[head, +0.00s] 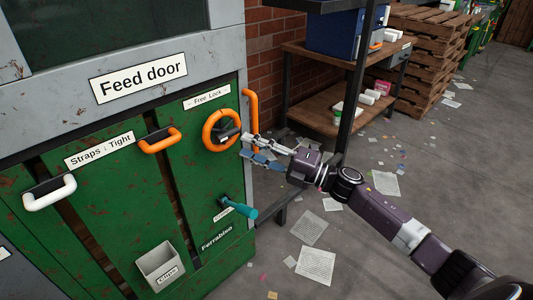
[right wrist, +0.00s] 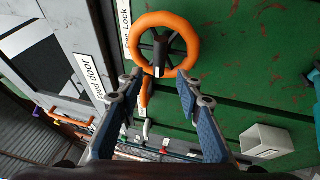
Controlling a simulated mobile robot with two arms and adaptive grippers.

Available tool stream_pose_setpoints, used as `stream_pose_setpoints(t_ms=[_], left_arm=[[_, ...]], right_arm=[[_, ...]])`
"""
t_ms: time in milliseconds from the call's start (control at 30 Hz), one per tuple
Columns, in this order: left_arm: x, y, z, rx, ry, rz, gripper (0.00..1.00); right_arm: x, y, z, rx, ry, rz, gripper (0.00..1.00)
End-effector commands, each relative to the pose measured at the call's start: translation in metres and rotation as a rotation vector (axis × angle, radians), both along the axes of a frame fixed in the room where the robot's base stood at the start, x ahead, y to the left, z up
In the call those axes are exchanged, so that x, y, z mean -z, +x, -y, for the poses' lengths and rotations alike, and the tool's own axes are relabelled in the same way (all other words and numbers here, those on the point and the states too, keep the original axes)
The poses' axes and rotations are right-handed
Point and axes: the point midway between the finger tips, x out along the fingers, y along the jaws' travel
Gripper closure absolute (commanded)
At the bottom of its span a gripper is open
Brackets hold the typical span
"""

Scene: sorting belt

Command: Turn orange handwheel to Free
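The orange handwheel (head: 207,130) is mounted on the green feed door, under a small white "Free Lock" label (head: 207,97). It has a dark hub and spoke, and in the right wrist view the wheel (right wrist: 193,42) fills the top middle. Which word the wheel is set to, I cannot tell. My right gripper (head: 243,146) is at the wheel's right side in the head view. In the right wrist view its two fingers (right wrist: 160,80) are spread wide, with the lower rim and dark hub beyond the gap; I see nothing held. My left gripper is not in view.
A vertical orange handle (head: 251,110) stands close right of the wheel. A teal lever (head: 238,208) sticks out below. An orange pull (head: 160,141), a white pull (head: 50,193) and a grey bin (head: 160,265) are left. A wooden shelf (head: 330,98) stands behind my right arm.

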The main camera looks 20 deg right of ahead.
Motion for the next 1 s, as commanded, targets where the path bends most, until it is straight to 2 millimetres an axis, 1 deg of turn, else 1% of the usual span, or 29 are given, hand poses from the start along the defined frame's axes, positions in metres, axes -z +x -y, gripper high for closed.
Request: stream_pose_setpoints(t_ms=[33, 100, 200, 333, 533, 933, 1000], left_arm=[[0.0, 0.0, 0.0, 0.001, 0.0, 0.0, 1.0], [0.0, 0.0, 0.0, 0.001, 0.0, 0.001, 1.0], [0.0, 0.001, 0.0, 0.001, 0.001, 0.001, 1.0], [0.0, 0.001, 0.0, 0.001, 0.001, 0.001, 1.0], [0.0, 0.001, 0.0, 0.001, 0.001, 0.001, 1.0], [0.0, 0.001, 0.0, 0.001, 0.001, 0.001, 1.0], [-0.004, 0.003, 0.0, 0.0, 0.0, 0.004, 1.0]], right_arm=[[0.004, -0.008, 0.007, 0.0, -0.003, -0.004, 0.67], [0.006, -0.017, 0.016, 0.0, -0.001, -0.004, 0.67], [0.008, -0.028, 0.025, -0.001, -0.002, -0.001, 0.67], [0.009, -0.036, 0.033, 0.0, -0.001, -0.002, 0.67], [0.009, -0.039, 0.036, -0.001, -0.001, 0.001, 0.67], [0.01, -0.039, 0.036, 0.001, 0.002, -0.001, 0.67], [0.012, -0.038, 0.034, 0.014, 0.017, -0.012, 0.67]])
